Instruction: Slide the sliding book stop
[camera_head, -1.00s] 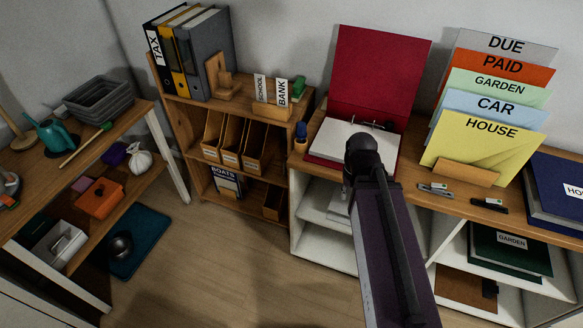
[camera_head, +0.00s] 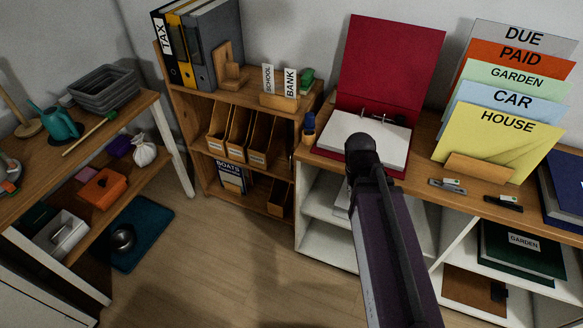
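The sliding book stop looks to be the wooden upright piece (camera_head: 229,68) on top of the wooden shelf unit, at the right end of the binder row. It stands against or very close to the grey binder (camera_head: 209,47); I cannot tell whether they touch. Left of that are a yellow binder (camera_head: 180,50) and a black binder labelled TAX (camera_head: 165,48). My dark arm reaches up from the bottom right, in front of the white shelf unit. No gripper fingers show, and the arm is well to the right of the book stop.
A wooden holder with SCHOOL and BANK cards (camera_head: 280,101) stands right of the book stop. An open red binder (camera_head: 391,65) lies on the right-hand wooden top, beside a rack of labelled folders (camera_head: 497,133). Open floor (camera_head: 220,255) lies before the wooden shelf unit (camera_head: 240,197).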

